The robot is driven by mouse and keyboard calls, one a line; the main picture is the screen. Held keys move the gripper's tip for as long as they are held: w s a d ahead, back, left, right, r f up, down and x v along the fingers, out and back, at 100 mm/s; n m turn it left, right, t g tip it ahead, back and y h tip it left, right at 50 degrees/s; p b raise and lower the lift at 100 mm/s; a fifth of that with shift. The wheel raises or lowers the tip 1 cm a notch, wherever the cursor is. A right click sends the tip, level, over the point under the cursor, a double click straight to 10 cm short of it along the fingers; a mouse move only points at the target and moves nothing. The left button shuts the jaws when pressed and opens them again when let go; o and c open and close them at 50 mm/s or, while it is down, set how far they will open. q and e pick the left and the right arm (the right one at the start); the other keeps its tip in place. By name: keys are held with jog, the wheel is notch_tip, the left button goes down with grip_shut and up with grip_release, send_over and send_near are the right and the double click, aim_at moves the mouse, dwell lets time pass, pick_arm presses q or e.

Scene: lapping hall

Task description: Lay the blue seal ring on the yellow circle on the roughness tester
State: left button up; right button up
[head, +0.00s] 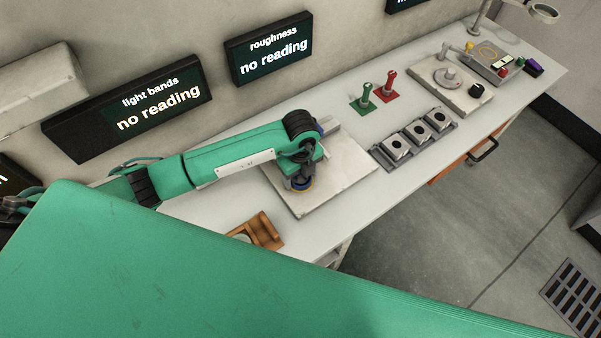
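My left gripper (302,178) points down over a pale stone plate (343,182) in the middle of the bench. A small dark blue ring shape (303,184) with a yellowish edge shows at its fingertips, apparently the blue seal ring. The fingers are mostly hidden by the hand, so I cannot tell whether they are closed on it or whether it touches the plate. A yellow circle (487,53) is outlined on a grey device (496,71) at the far right end of the bench, apparently the roughness tester. Nothing lies on the circle. My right gripper is out of view.
A green peg (366,97) and a red peg (388,86) stand mid-bench. A tray with several square blocks (396,148) lies at the front edge. A plate with a disc and black knob (477,90) stands before the grey device. An orange-brown holder (262,233) is near left.

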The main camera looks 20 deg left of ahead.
pick_arm(q)
jog(key=shift+o, duration=0.7)
jog(key=shift+r, duration=0.1)
jog(key=shift+r, duration=0.2)
notch_tip(320, 180, up, 12)
jog(key=b, duration=0.3)
jog(key=shift+f, duration=0.15)
